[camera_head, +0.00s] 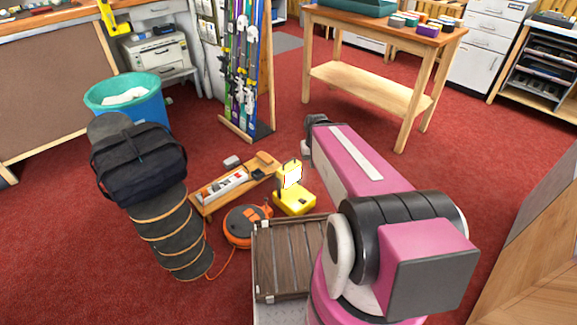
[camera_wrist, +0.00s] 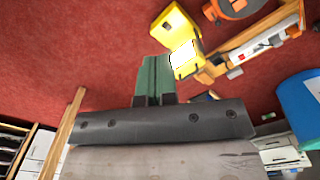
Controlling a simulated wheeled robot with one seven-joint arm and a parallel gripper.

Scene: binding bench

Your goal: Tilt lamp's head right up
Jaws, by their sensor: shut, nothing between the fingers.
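The yellow lamp (camera_head: 296,201) stands on the red carpet near the middle of the head view. Its head (camera_head: 291,175) has a bright white panel that faces roughly toward the head camera; its exact tilt is hard to tell. In the wrist view the lamp's yellow body (camera_wrist: 173,24) is at the top, with its white panel (camera_wrist: 184,57) below it. My gripper's green fingers (camera_wrist: 155,62) are shut and empty. They appear just left of the panel in that view, and I cannot tell whether they touch it. The fingers do not show clearly in the head view.
An orange cable reel (camera_head: 244,226) lies left of the lamp. A low wooden board (camera_head: 233,187) with a power strip (camera_head: 224,186) is behind the reel. A slatted brown crate (camera_head: 288,262) stands in front.

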